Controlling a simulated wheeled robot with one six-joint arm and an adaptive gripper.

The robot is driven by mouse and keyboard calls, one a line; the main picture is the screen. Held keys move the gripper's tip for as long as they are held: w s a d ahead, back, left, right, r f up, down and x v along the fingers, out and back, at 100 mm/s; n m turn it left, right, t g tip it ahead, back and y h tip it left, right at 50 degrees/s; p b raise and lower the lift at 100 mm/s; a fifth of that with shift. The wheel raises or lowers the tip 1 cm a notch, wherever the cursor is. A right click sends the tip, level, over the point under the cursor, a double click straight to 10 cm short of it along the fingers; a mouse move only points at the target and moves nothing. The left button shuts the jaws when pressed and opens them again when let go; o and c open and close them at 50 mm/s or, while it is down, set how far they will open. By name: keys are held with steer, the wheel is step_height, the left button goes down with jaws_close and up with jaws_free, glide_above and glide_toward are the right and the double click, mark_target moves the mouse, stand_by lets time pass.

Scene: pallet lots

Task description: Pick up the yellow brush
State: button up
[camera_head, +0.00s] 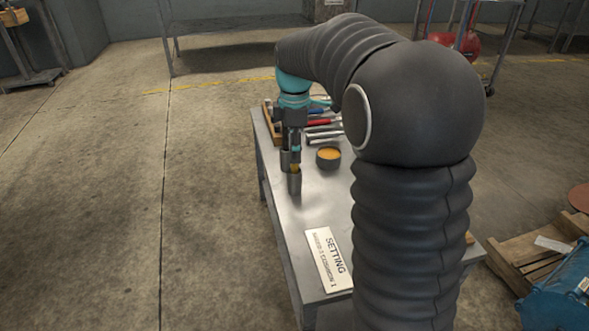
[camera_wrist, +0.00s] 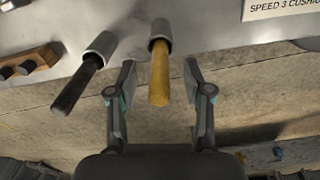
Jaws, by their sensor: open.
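The yellow brush (camera_wrist: 159,78) shows as a yellow handle sticking out of a grey cup (camera_wrist: 158,27) in the wrist view. Its other end is hidden inside the cup. My gripper (camera_wrist: 160,66) is open, with one finger on each side of the handle and a visible gap to both. In the head view, my gripper (camera_head: 291,148) points down over the table's left edge, just above the cup (camera_head: 295,184); only a little of the yellow brush (camera_head: 295,168) shows there.
A second grey cup (camera_wrist: 101,44) with a black handle (camera_wrist: 77,88) stands close by on the left in the wrist view. A wooden block (camera_wrist: 30,63) lies beyond it.

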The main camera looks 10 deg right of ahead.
steer(key=shift+f, duration=0.85)
steer(key=shift+c, duration=0.2)
jaws_close()
